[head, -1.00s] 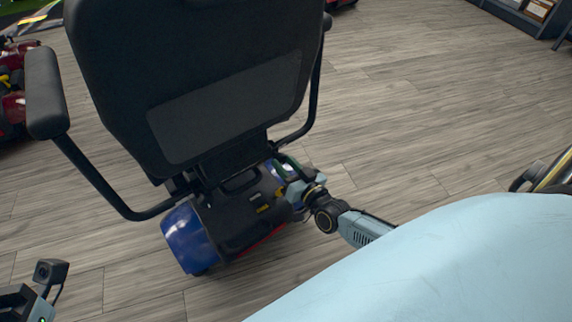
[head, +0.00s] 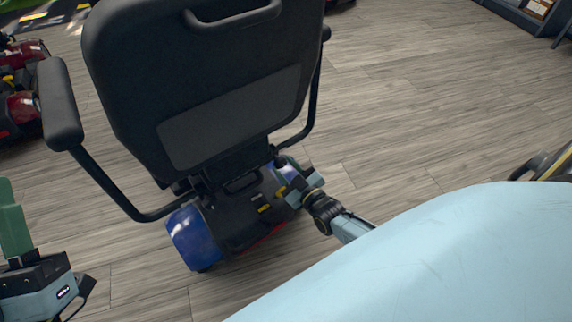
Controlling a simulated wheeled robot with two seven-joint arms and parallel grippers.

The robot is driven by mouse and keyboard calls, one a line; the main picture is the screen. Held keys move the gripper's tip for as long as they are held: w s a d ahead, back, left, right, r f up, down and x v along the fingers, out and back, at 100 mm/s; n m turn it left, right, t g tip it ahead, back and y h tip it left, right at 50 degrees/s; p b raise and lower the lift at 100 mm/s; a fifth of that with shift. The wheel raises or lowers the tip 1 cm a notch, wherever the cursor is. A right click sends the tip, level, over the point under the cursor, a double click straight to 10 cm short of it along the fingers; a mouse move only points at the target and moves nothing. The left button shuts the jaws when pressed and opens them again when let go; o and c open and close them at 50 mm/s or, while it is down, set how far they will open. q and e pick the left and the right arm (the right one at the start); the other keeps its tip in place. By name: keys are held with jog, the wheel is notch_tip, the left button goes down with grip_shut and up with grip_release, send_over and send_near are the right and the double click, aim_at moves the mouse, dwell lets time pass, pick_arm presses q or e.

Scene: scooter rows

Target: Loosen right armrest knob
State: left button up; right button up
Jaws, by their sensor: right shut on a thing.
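The scooter's black seat (head: 225,110) is seen from behind. Its right armrest tube (head: 314,95) runs down along the seat's right side and bends in under the backrest. My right gripper (head: 287,171) is at the lower inner end of this tube, beside the seat bracket. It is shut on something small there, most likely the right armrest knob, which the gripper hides. My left gripper (head: 14,215) is at the lower left edge, apart from the scooter. Its green finger part points up, and the frame edge cuts it, so its opening is unclear.
The left armrest (head: 60,105) sticks out towards the left. The scooter's blue and black rear body (head: 192,237) is below the seat. A red scooter (head: 22,105) stands at the far left. Wood-look floor (head: 430,110) is clear on the right.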

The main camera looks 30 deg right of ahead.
jog(key=n+p, duration=0.1)
jog(key=n, duration=0.3)
jog(key=shift+n, duration=0.3)
jog(key=n, duration=0.8)
jog(key=shift+f, duration=0.1)
jog(key=n+b, duration=0.1)
jog(key=n, duration=0.2)
pick_arm(q)
jog(key=shift+w, duration=0.1)
pick_arm(e)
jog(key=shift+n, duration=0.3)
jog(key=o, duration=1)
